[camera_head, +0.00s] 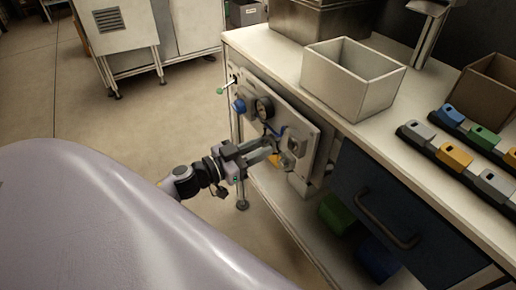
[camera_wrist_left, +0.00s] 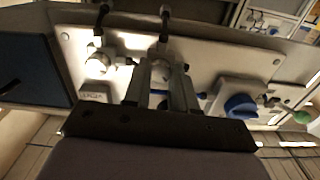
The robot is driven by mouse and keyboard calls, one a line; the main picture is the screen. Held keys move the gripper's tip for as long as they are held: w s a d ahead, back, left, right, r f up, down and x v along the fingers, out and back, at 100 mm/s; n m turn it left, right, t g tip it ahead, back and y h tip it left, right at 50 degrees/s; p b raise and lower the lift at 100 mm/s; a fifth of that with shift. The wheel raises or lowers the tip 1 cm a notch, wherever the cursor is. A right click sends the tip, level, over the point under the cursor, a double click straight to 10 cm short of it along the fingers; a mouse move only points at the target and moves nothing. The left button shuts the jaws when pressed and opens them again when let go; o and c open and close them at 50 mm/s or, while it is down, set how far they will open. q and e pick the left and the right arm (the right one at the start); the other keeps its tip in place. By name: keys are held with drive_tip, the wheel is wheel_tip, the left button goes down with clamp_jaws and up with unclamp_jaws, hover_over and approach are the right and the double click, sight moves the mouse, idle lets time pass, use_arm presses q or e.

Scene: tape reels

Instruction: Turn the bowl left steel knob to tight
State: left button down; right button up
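A pale panel (camera_head: 310,130) on the bench side carries the steel fittings. In the left wrist view one bright steel knob (camera_wrist_left: 99,63) is left of my fingers, below a dark curved pipe. A second steel fitting (camera_wrist_left: 163,47) with a similar pipe is just beyond the fingertips. I cannot tell which is the bowl left knob. My left gripper (camera_head: 272,149) is in front of the panel, its fingers apart; it also shows in the left wrist view (camera_wrist_left: 162,75). The fingers partly hide the second fitting, and contact is unclear. My right gripper is not in view.
A gauge (camera_head: 264,108), a blue knob (camera_head: 239,105) and a green-tipped lever (camera_head: 220,91) are also on the panel, to the left. A pale open bin (camera_head: 350,95) stands on the bench above. A dark drawer (camera_head: 390,215) is at the right.

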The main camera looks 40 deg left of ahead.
use_arm(q)
drive_tip(key=shift+m, duration=0.4)
drive_tip(key=shift+r+m+p, duration=0.1)
drive_tip(key=shift+m+p, duration=0.5)
drive_tip(key=shift+m, duration=1.2)
drive_tip(key=m+p, duration=0.1)
drive_tip(key=m, duration=0.3)
drive_tip(key=shift+m, duration=0.4)
drive_tip(key=c, duration=0.9)
unclamp_jaws()
drive_tip(key=v, duration=0.7)
